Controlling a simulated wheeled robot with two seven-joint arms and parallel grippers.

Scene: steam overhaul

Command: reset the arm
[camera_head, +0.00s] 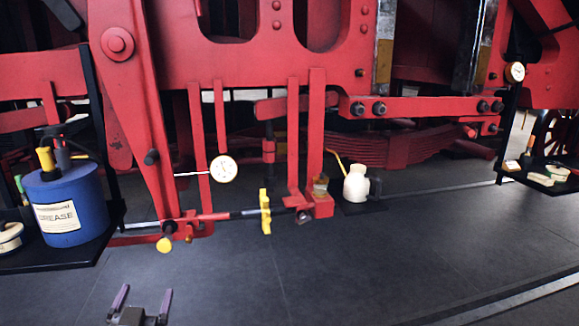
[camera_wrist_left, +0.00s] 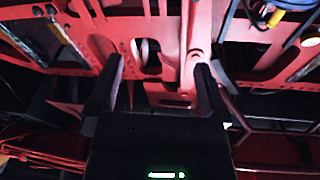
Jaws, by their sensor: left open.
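My left gripper (camera_head: 143,300) shows at the bottom left of the head view, low over the dark floor, with its two fingers apart and nothing between them. In the left wrist view its fingers (camera_wrist_left: 158,90) are spread wide and empty, with the red steelwork of the engine beyond them. In the head view the gripper is apart from the red linkage rod (camera_head: 215,216) and the yellow knob (camera_head: 164,245), which are above it in the picture. My right gripper is not in view.
A blue grease can (camera_head: 62,212) stands on a dark shelf (camera_head: 70,258) at left. A dial gauge (camera_head: 223,169) and a yellow clip (camera_head: 265,212) are at the linkage. A cream oil can (camera_head: 356,186) sits beyond. The floor (camera_head: 380,255) at centre front is clear.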

